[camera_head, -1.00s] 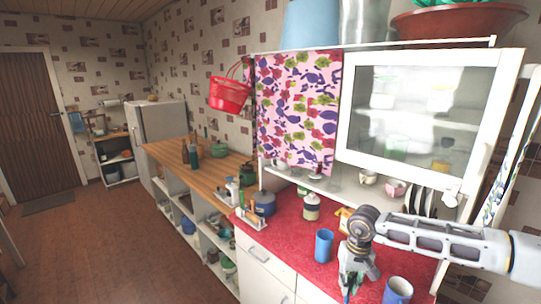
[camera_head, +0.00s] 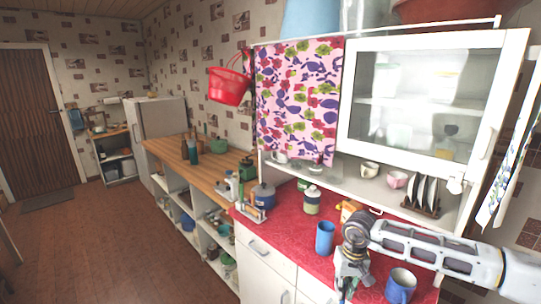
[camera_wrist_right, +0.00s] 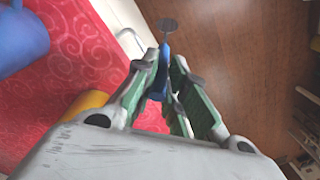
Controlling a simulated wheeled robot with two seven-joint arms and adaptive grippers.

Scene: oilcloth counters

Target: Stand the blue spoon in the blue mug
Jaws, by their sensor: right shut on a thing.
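My right gripper (camera_head: 350,276) hangs over the front of the red counter, between two blue vessels. In the right wrist view its jaws (camera_wrist_right: 168,62) are shut on the blue spoon (camera_wrist_right: 161,78), gripping the handle. The spoon's dark round end (camera_wrist_right: 168,25) points away beyond the fingertips. The blue mug (camera_head: 401,288) stands upright on the counter just right of the gripper, apart from it; it seems to be the blue thing at upper left in the wrist view (camera_wrist_right: 20,38). My left gripper is not in view.
A taller blue cup (camera_head: 325,238) stands left of the gripper. A lidded jar (camera_head: 312,200), a blue pot (camera_head: 263,196) and a yellow-orange thing (camera_head: 348,208) are farther back. The red counter (camera_head: 290,225) ends at the front edge, with floor below.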

